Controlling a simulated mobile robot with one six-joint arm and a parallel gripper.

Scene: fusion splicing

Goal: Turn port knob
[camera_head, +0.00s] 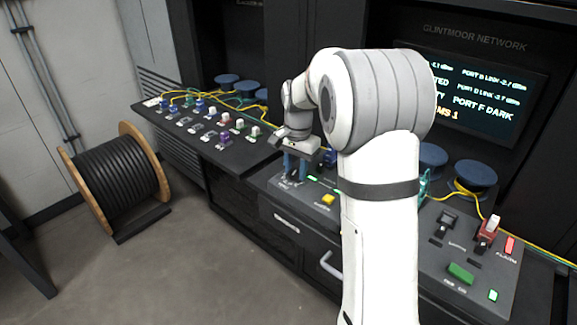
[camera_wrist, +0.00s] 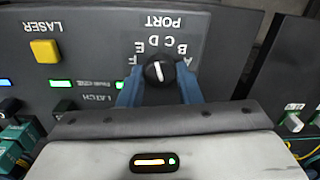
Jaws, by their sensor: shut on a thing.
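The port knob (camera_wrist: 158,71) is a round black knob with a white pointer line. It sits on a dark panel under the word PORT, ringed by letters A to F, upside down in the wrist view. The line runs roughly up and down in that view; which letter it marks I cannot tell. My gripper (camera_wrist: 160,80) has its blue fingers shut on the knob, one on each side. In the head view my gripper (camera_head: 294,165) points down at the left end of the console; the knob is mostly hidden between its fingers.
A yellow LASER button (camera_wrist: 45,50) and green indicators are near the knob. A screen (camera_head: 475,95) reads PORT F DARK. A sloped board (camera_head: 190,125) with several coloured connectors lies left. A cable reel (camera_head: 115,180) stands on the floor. My arm hides the console's middle.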

